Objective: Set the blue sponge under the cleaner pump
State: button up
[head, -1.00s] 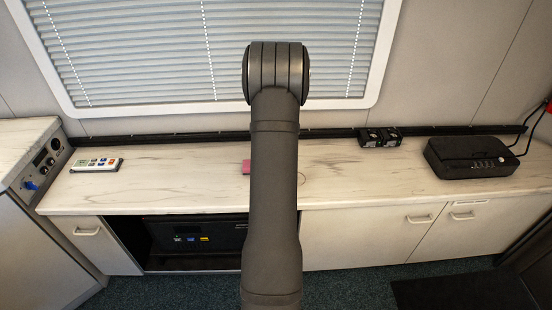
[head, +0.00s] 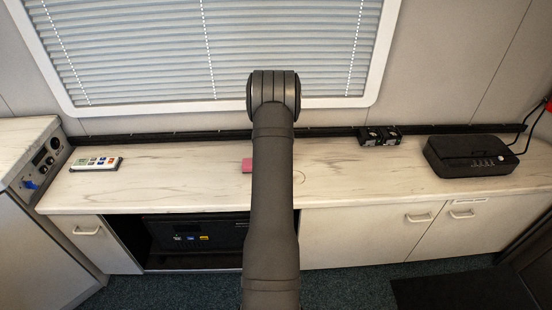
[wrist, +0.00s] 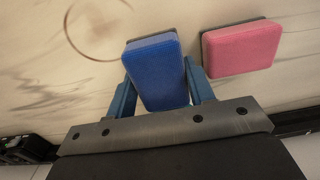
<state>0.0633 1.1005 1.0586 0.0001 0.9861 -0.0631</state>
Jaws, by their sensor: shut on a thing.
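My gripper (wrist: 160,85) is shut on the blue sponge (wrist: 155,73) in the wrist view, with a blue finger on each side of it. I cannot tell whether the sponge touches the counter. The pink sponge (wrist: 241,48) lies just right of it, very close. In the head view the pink sponge (head: 247,165) shows partly beside my arm, which hides the gripper and the blue sponge. No cleaner pump is seen in either view. A thin brown ring mark (wrist: 98,28) is on the counter, also in the head view (head: 299,177).
A window with blinds (head: 210,50) is behind.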

jog(key=shift+f, duration=0.25)
jog(key=shift+f, duration=0.4)
jog(key=o, duration=0.9)
jog(key=shift+o, duration=0.2)
notch_tip(320, 180, up, 13)
jog(key=shift+r, duration=0.1)
